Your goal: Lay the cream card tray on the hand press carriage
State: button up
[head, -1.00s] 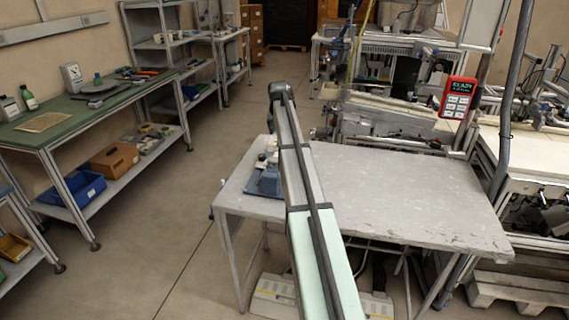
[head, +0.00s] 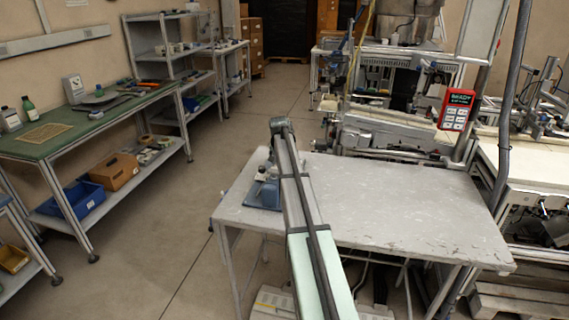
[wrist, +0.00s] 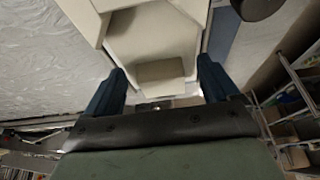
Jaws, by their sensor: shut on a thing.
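The cream card tray (wrist: 155,40) fills the top middle of the wrist view. It is a pale, angular, shallow piece seen from close by. My gripper (wrist: 160,68) has its two dark blue fingers at either side of the tray and is shut on it. The blue hand press (head: 265,190) stands at the left end of the grey table in the head view, partly hidden by my arm. Its carriage cannot be made out. The gripper and the tray are hidden behind my arm in the head view. I cannot tell whether the tray touches anything below.
The grey worktable (head: 400,205) is bare right of my arm. A red control box (head: 456,109) hangs by a post behind its right end. A green-topped bench (head: 85,125) stands at the left across an open floor. A dark round part (wrist: 257,8) shows close to the tray.

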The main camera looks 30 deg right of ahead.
jog(key=shift+f, duration=0.65)
jog(key=shift+f, duration=0.15)
jog(key=o, duration=0.9)
jog(key=v, duration=1.2)
jog(key=shift+r, duration=0.2)
